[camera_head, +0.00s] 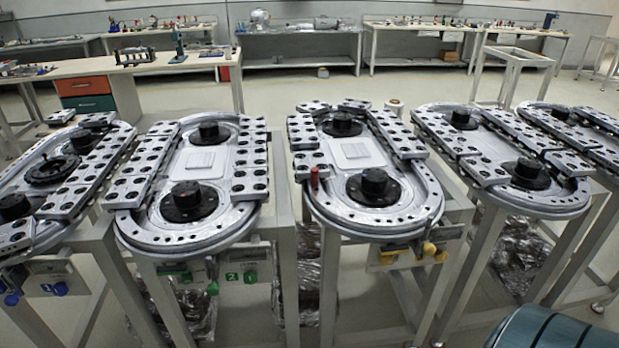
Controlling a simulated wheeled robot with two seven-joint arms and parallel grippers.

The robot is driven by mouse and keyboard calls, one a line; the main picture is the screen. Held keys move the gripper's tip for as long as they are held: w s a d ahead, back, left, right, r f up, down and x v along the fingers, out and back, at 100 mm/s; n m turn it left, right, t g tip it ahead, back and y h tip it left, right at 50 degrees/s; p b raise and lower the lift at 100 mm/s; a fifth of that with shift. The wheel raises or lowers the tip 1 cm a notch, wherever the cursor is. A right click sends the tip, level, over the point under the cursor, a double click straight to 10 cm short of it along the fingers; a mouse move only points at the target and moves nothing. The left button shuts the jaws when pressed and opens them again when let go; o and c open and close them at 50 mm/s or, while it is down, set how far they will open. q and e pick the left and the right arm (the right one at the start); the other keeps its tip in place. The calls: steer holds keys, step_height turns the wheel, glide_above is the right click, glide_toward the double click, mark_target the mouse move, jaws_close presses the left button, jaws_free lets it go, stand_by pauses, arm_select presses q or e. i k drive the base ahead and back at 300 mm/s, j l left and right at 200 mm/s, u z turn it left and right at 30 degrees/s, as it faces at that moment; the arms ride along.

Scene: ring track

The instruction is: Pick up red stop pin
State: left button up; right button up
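The red stop pin (314,179) stands upright at the left edge of the middle ring track (400,222), just below the end of that track's left row of grey blocks. It is small and dark red, and its lower end is hard to make out. Neither of my grippers is in the head view.
Similar oval tracks with black round hubs stand on metal tables to the left (188,240) and right (545,203). Narrow gaps separate the tables. A teal rounded object (550,328) is at the bottom right. Workbenches (300,45) line the back, with open floor before them.

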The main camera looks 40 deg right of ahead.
mark_target(315, 175)
steer(key=i+j, duration=0.7)
steer(key=z, duration=2.65)
steer(key=i+j, duration=0.05)
steer(key=j, duration=0.05)
